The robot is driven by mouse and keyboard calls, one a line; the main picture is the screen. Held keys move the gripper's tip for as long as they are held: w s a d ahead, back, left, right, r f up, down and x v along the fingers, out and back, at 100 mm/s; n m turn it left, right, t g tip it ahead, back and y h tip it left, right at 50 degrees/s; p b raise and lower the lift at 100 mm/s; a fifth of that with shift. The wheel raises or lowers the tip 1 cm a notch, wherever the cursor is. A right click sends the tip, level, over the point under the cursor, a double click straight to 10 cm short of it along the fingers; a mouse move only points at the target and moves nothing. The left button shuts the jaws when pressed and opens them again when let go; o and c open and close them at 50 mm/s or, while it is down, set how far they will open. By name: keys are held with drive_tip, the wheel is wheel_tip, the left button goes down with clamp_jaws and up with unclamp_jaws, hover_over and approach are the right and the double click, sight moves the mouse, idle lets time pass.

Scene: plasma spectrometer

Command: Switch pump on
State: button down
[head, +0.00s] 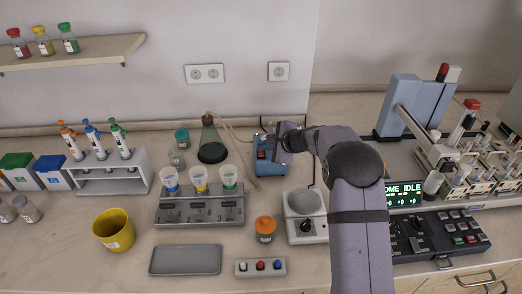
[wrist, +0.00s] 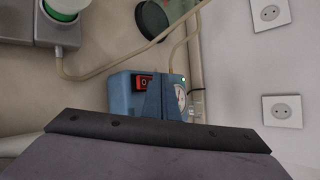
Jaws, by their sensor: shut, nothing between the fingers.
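The pump is a small blue box (head: 263,142) at the back of the bench, left of my gripper in the head view. In the wrist view the pump (wrist: 120,97) shows a red rocker switch (wrist: 144,83), a round white gauge (wrist: 180,97) and a small green light (wrist: 184,79). The switch also shows as a red patch in the head view (head: 262,154). My gripper (head: 279,150) is shut and empty at the pump's front. Its fingers (wrist: 166,85) cover the face between switch and gauge in the wrist view; I cannot tell whether they touch it.
A tube runs from the pump to a stoppered flask (head: 212,150). Wall sockets (head: 204,74) are behind. An analyser with a display (head: 404,190) is at right.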

sight(264, 154)
drive_tip(key=shift+s+r+p, duration=0.1)
drive_tip(key=shift+r+p, duration=0.25)
drive_tip(key=shift+r, duration=0.45)
drive_tip(key=shift+s+r+p, duration=0.2)
drive_tip(key=shift+r+p, duration=0.55)
drive_tip(key=shift+r, duration=0.5)
drive_tip(key=shift+s+r+p, duration=0.2)
drive_tip(key=shift+r+p, duration=0.55)
drive_tip(key=shift+r, duration=0.45)
drive_tip(key=s+d+f+n+g+h, duration=0.2)
drive_tip(key=s+n, duration=0.4)
drive_tip(key=s, duration=0.8)
drive_tip(key=s+d+f+n+g+h, duration=0.2)
drive_tip(key=s+n, duration=0.4)
drive_tip(key=s, duration=0.9)
drive_tip(key=s+d+f+n+g+h, duration=0.2)
drive_tip(key=s+d+n+g, duration=0.2)
drive_tip(key=s, duration=1)
drive_tip(key=shift+s+d+n, duration=0.35)
drive_tip(key=shift+d+n, duration=0.25)
drive_tip(key=shift+n, duration=0.5)
